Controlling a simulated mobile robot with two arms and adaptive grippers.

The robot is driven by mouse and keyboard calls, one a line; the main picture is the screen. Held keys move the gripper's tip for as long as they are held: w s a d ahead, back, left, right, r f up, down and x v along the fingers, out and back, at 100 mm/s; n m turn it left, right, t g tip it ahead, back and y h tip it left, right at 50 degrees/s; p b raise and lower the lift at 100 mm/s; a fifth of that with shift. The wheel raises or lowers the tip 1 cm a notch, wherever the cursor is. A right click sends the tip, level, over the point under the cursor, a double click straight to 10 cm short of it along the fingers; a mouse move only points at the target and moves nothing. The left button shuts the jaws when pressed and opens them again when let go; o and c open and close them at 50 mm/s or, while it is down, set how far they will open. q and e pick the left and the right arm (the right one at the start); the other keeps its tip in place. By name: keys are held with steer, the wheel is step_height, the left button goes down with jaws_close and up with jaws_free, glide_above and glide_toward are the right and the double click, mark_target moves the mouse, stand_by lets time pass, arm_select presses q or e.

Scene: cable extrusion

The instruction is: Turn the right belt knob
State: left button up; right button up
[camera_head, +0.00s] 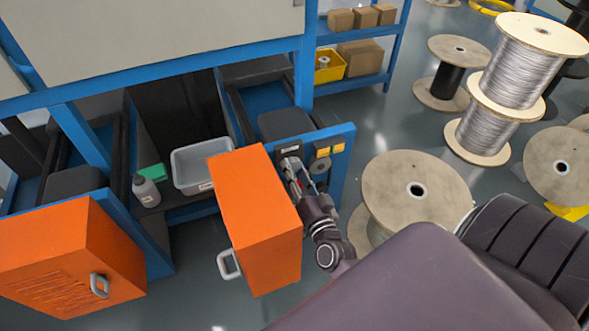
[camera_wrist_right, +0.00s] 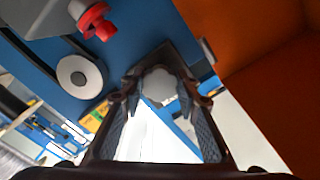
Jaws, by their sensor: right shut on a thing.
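My right gripper (camera_head: 293,172) reaches up to the small dark panel on the blue machine frame, beside the orange box. In the right wrist view, the gripper (camera_wrist_right: 160,100) has its two fingers on either side of a light grey, rounded knob (camera_wrist_right: 158,84) and is shut on it. The knob sits on a dark plate fixed to the blue panel (camera_wrist_right: 135,35). In the head view, the fingers largely hide the knob. My left gripper is not in view.
An orange box (camera_head: 258,210) with a handle stands close left of my right gripper; another orange box (camera_head: 75,260) is further left. A white disc (camera_wrist_right: 80,77) and a red part (camera_wrist_right: 97,20) sit beside the knob. A wooden spool (camera_head: 415,190) stands right.

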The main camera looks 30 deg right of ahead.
steer(key=o, duration=1.2)
